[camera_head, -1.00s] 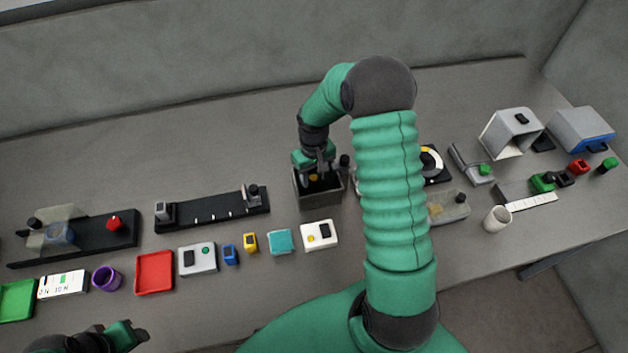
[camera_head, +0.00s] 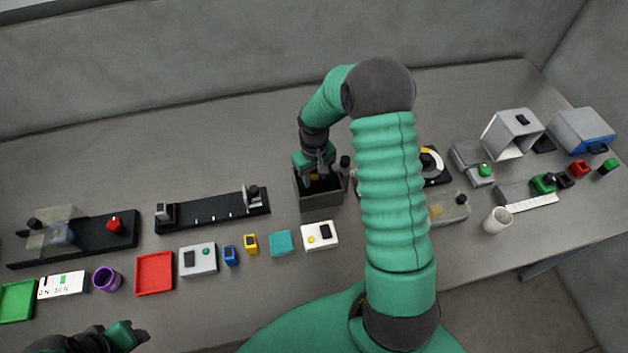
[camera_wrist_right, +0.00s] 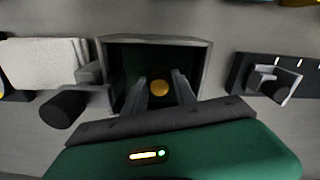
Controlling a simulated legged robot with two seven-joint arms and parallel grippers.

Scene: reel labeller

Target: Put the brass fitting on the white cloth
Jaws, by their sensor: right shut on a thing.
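The brass fitting (camera_wrist_right: 160,88) is a small round golden thing inside a dark open-topped box (camera_wrist_right: 207,60). My right gripper (camera_wrist_right: 161,92) reaches down into that box, its fingers on either side of the fitting and shut on it. In the head view the right gripper (camera_head: 318,172) is at the box (camera_head: 321,202), and a bit of the fitting (camera_head: 315,177) shows between the fingers.
A black-knobbed part (camera_wrist_right: 64,108) stands close beside the box. A black rail (camera_head: 213,211) lies left of the box. A white switch block (camera_head: 320,236) and a teal block (camera_head: 281,243) lie in front. The table behind the box is clear.

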